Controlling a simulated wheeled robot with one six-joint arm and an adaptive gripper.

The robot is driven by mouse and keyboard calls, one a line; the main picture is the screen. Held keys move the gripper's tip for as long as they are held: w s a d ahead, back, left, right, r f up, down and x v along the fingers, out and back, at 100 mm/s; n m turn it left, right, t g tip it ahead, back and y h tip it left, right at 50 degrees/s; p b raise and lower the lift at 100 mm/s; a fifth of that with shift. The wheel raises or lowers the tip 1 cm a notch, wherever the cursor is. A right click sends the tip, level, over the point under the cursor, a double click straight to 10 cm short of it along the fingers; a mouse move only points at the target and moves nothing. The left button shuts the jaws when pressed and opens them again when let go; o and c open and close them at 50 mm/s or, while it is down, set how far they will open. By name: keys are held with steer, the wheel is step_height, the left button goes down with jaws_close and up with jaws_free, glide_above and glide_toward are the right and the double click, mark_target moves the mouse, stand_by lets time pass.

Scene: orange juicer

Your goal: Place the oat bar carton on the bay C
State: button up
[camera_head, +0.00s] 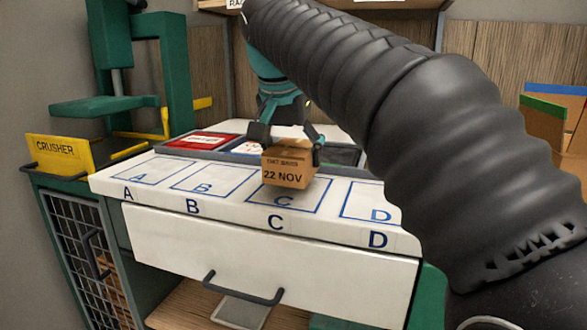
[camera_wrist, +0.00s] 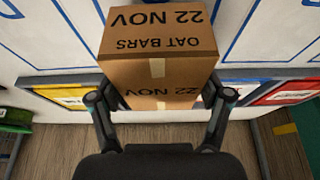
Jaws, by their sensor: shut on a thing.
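The oat bar carton (camera_head: 288,168) is a small brown box marked "22 NOV" in the head view. It also fills the top middle of the wrist view (camera_wrist: 158,38), where "OAT BARS" can be read. My gripper (camera_head: 289,138) is shut on the carton from behind and above, with one finger at each side in the wrist view (camera_wrist: 160,98). The carton is over the back part of bay C (camera_head: 302,202), a blue-outlined rectangle on the white counter. I cannot tell whether its underside touches the counter. The front of bay C is bare.
Bay B (camera_head: 215,178) and bay A (camera_head: 150,170) lie to the left, bay D (camera_head: 370,202) to the right; all look empty. Shallow bins, one red (camera_head: 200,140), stand behind the bays. The green crusher (camera_head: 170,70) is at the left. A drawer (camera_head: 270,265) is below.

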steer(key=shift+f, duration=1.2)
steer(key=shift+f+b, duration=0.2)
steer(key=shift+b, duration=0.1)
steer(key=o, duration=1.2)
steer(key=shift+o, duration=0.2)
steer(key=p+v, duration=0.2)
steer(key=v, duration=0.8)
steer(key=shift+r, duration=0.25)
steer(key=shift+v, duration=1)
